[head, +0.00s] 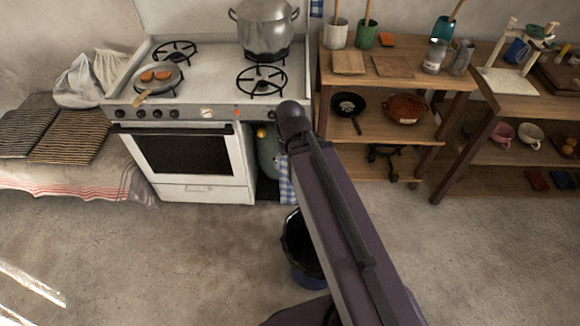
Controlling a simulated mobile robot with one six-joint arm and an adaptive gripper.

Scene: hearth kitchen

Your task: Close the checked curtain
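A blue-and-white checked curtain (286,183) hangs as a narrow strip at the right side of the opening between the stove and the wooden shelves. My arm covers part of it. To its left the opening is uncovered, and a grey-green gas cylinder (267,155) with a yellow top shows inside. My arm rises from the bottom of the head view to a dark rounded joint in front of the curtain's upper part. My gripper is not visible, so its state and any contact with the curtain cannot be seen.
The white stove (200,192) carries a pan (172,84) and a large pot (264,36). A dark bucket (302,262) stands on the floor below the opening, partly behind my arm. Loaded wooden shelves (430,128) stand to the right. The floor (180,265) in front is mostly clear.

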